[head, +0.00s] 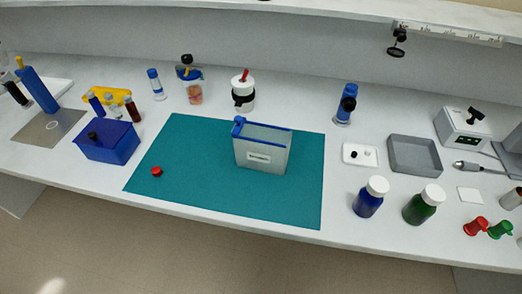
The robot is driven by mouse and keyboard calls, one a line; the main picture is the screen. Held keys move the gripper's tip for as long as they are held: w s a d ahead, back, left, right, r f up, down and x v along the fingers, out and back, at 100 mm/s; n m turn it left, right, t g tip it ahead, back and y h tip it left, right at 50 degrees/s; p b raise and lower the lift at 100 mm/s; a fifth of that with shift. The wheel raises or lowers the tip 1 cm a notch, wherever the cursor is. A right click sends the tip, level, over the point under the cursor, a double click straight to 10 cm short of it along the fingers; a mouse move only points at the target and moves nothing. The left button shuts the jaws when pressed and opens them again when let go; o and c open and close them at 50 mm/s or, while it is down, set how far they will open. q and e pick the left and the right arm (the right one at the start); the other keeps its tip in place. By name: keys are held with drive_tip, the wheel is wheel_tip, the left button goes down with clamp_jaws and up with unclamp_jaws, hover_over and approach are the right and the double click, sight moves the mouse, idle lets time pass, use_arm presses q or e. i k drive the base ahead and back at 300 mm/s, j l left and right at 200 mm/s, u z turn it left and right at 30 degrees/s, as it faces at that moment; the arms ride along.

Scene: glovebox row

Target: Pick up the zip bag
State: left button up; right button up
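The zip bag (262,150) stands upright on the teal mat (208,185) in the head view. It is a grey, box-shaped pouch with a blue rim along its top, a blue zip end at the top left and a white label on its front. Its top looks open. Nothing touches it. Neither of my grippers is in the head view.
A red cap (157,171) lies on the mat's left part. A blue box (107,141) stands left of the mat. A blue bottle (369,197), a green bottle (423,205) and a grey tray (414,155) are to the right. A white bottle (243,94) stands behind.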

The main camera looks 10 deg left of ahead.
sight(259, 146)
drive_tip(key=k+j, duration=0.1)
drive_tip(key=j, duration=0.15)
drive_tip(key=j+z, duration=0.1)
drive_tip(key=j, duration=0.15)
drive_tip(key=j+z, duration=0.35)
drive_tip(key=k+j+z, duration=0.1)
drive_tip(key=j+z, duration=0.15)
drive_tip(key=z, duration=0.15)
drive_tip(key=k+j+z, duration=0.1)
drive_tip(key=j+z, duration=0.25)
drive_tip(key=l, duration=0.1)
